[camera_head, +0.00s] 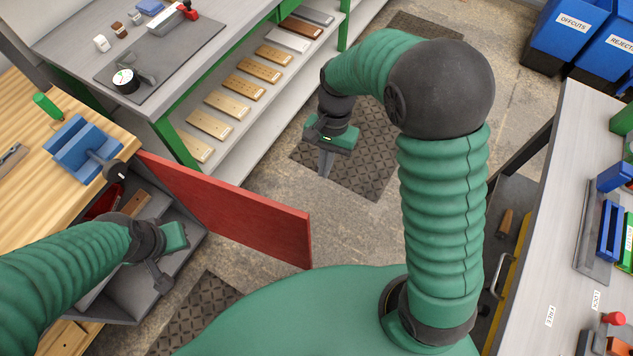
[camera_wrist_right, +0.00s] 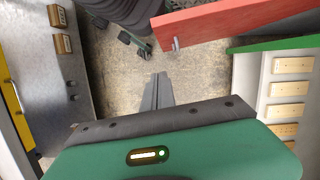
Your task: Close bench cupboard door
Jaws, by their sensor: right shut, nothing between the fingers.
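The red cupboard door (camera_head: 240,213) stands wide open, sticking out from the wooden bench into the aisle. Behind it the grey cupboard (camera_head: 125,300) shows its open inside, with a red thing and a brown block in it. My right gripper (camera_head: 325,172) is shut and empty over the floor, beyond the door's free end and apart from it. In the right wrist view its fingers (camera_wrist_right: 157,92) are together, and the door (camera_wrist_right: 245,20) with a small pale handle is at the upper right. My left gripper (camera_head: 160,278) is at the cupboard's opening; its finger gap is unclear.
The wooden bench (camera_head: 75,105) carries a blue vise (camera_head: 80,148). A green-framed shelf (camera_head: 240,115) with several boards stands behind the door. A grey counter (camera_head: 555,210) is at the right. Floor between door and counter is free around my right gripper.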

